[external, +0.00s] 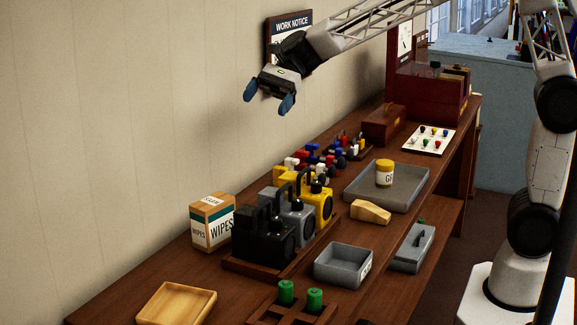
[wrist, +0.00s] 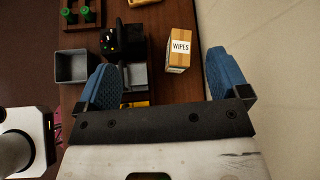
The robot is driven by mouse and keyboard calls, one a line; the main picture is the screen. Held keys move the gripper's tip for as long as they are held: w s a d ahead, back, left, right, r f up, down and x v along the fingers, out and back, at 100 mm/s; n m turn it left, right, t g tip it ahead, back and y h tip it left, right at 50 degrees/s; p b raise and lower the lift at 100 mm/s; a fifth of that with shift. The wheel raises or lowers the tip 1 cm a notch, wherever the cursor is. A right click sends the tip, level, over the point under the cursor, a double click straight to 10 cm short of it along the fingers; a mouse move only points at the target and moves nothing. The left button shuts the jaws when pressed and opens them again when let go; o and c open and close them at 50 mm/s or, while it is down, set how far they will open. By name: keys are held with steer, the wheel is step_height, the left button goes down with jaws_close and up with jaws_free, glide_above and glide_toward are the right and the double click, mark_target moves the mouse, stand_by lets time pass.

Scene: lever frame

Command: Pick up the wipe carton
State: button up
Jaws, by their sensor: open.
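The wipe carton (external: 212,222) is a tan box with a teal band and a white label reading WIPES. It stands upright on the wooden bench near the wall, left of the black lantern-like unit. In the wrist view the carton (wrist: 179,49) lies ahead of the fingers, right of the black unit, with its labelled face showing. My gripper (external: 268,100) is high above the bench near the wall, well apart from the carton. Its two blue fingers are spread with nothing between them, as the wrist view (wrist: 168,85) also shows.
Black, grey and yellow units (external: 262,238) stand in a row close beside the carton. A shallow wooden tray (external: 177,304), a grey bin (external: 343,266) and a grey tray (external: 410,190) are on the bench. The wall (external: 110,130) runs close behind the carton. Bench surface left of the carton is bare.

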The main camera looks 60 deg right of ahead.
steer(key=w+a+f+m+y, duration=0.2)
steer(key=w+a+m, duration=0.2)
steer(key=w, duration=0.4)
glide_toward(217, 198)
steer(key=x, duration=0.2)
steer(key=shift+f+t, duration=0.25)
steer(key=shift+t, duration=0.15)
steer(key=shift+a, duration=0.1)
steer(key=shift+x, duration=1.3)
steer(key=shift+x, duration=2.6)
steer(key=shift+s+r, duration=0.1)
steer(key=shift+s, duration=0.05)
